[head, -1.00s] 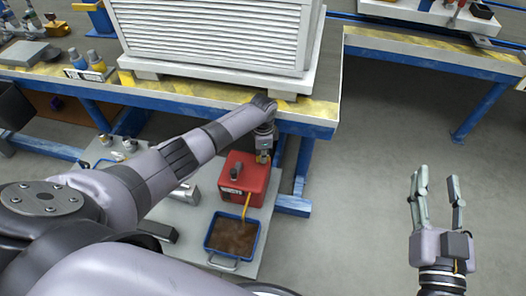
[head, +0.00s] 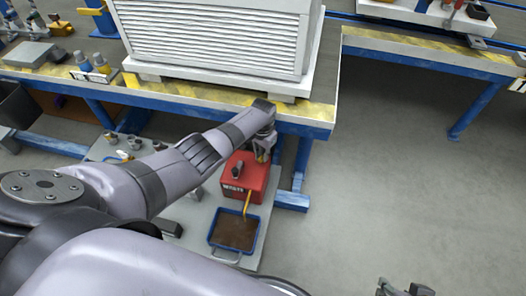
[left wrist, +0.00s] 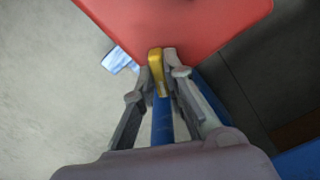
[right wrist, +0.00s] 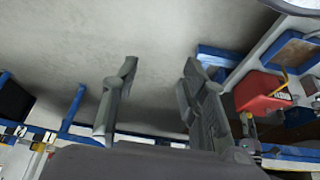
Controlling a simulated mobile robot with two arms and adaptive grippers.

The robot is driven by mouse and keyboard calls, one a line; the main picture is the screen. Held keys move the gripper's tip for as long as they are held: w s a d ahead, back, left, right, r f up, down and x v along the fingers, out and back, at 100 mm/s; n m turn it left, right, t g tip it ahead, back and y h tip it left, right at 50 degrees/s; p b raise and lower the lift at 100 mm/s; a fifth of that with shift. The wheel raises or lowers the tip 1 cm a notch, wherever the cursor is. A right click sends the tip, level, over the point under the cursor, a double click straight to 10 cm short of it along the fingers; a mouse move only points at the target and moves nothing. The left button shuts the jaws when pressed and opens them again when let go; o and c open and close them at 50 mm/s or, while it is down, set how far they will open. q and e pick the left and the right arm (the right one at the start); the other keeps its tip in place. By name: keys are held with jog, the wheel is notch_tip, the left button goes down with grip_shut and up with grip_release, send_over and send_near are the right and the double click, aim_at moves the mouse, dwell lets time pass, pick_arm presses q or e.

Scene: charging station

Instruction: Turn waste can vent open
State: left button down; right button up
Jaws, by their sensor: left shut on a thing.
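The red waste can (head: 243,178) stands on a low grey platform beside the blue workbench leg. A yellow spout (head: 248,201) leads from it down toward a blue tray (head: 210,238) with brown contents. My left gripper (head: 262,156) is at the can's far end, pointing down. In the left wrist view the left gripper's fingertips (left wrist: 159,66) are closed around the small yellow vent (left wrist: 155,62) at the edge of the red can (left wrist: 180,25). My right gripper (head: 405,290) is barely in the head view; in the right wrist view its fingers (right wrist: 158,85) are apart and empty.
The workbench (head: 318,112) with a white louvred unit (head: 225,40) overhangs just beyond the can. Small fittings (head: 112,150) lie on the platform, left of the can. The floor (head: 400,170) at right is clear.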

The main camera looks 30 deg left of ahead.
pick_arm(q)
jog(key=shift+s+n, duration=0.1)
jog(key=shift+n, duration=0.8)
jog(key=shift+n+p, duration=0.6)
jog(key=shift+n, duration=1.1)
pick_arm(e)
jog(key=shift+s+d+r+g, duration=0.2)
jog(key=shift+s+g, duration=0.1)
jog(key=shift+s, duration=0.35)
jog(key=shift+s+d+r+g, duration=0.15)
jog(key=shift+s+g, duration=0.15)
jog(key=shift+s, duration=0.3)
pick_arm(q)
jog(key=shift+n, duration=0.3)
pick_arm(e)
jog(key=shift+f, duration=0.1)
pick_arm(q)
jog(key=c, duration=1.6)
grip_release()
jog(key=shift+c, duration=0.2)
jog(key=shift+r, duration=0.1)
jog(key=shift+r, duration=0.25)
notch_tip(320, 180, up, 11)
jog(key=shift+r, duration=0.15)
